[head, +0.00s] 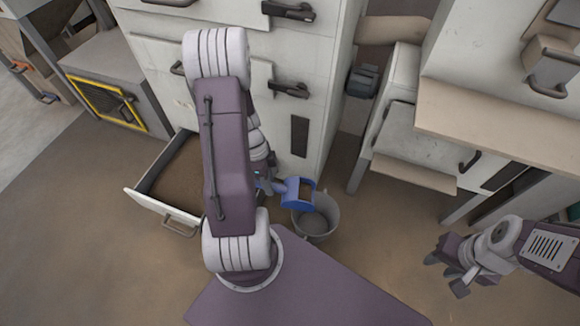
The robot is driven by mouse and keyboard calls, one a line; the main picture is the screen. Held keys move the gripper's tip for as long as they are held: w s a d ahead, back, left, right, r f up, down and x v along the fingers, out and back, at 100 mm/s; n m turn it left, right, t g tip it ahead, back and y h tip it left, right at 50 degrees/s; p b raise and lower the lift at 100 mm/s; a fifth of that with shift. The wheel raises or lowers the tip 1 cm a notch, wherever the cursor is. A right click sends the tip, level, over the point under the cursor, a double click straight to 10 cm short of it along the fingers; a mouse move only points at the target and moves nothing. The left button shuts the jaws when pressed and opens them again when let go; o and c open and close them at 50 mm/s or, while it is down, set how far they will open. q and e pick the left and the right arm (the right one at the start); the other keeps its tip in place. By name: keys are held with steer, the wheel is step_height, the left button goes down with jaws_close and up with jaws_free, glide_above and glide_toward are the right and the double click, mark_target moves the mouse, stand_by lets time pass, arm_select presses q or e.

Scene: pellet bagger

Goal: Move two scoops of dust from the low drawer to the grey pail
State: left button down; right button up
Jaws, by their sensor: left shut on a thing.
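The low drawer (148,203) is pulled out at the left of the head view, with brown dust (182,172) inside. A blue scoop (294,196) is held by my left gripper (268,184), which is shut on its handle and partly hidden behind my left arm. The scoop is over the left rim of the grey pail (330,222); a brownish patch shows in its mouth, but I cannot tell how much dust it holds. The pail stands upright on the floor, its contents unclear. My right gripper (446,274) is open and empty at the lower right.
A white cabinet (318,95) with black handles stands behind the pail. A grey box with a yellow-framed grille (108,103) stands at the left. Floor between pail and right gripper is clear.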

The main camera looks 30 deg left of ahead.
mark_target(278, 187)
arm_select(q)
steer(key=shift+s+a+f+n, duration=0.25)
steer(key=shift+s+f+n, duration=0.05)
steer(key=shift+s+f, duration=0.25)
steer(key=r+p, duration=0.1)
steer(key=p, duration=0.1)
steer(key=d+r+y+p, duration=0.1)
steer(key=p, duration=0.1)
steer(key=shift+w+d, duration=0.1)
steer(key=shift+w, duration=0.25)
steer(key=shift+w+d+r+g+y+p, duration=0.1)
steer(key=shift+w+d+g+y+p, duration=0.3)
steer(key=shift+w+d+g+y, duration=0.25)
steer(key=shift+w+d+f+y+b, duration=0.15)
steer(key=shift+d+f+y+b, duration=0.2)
steer(key=shift+b, duration=0.55)
steer(key=d+b, duration=0.1)
steer(key=w+d+r+g+y+b, duration=0.1)
steer(key=d+y, duration=0.1)
steer(key=shift+w+r+b, duration=0.3)
steer(key=shift+w+b, duration=0.1)
steer(key=w+d+r+g+y+p, duration=0.2)
steer(key=d+g+y+p, duration=0.1)
steer(key=d+y+p, duration=0.1)
steer(key=shift+w+d+r+n, duration=0.15)
steer(key=shift+w+d+n, duration=0.25)
steer(key=shift+d, duration=0.05)
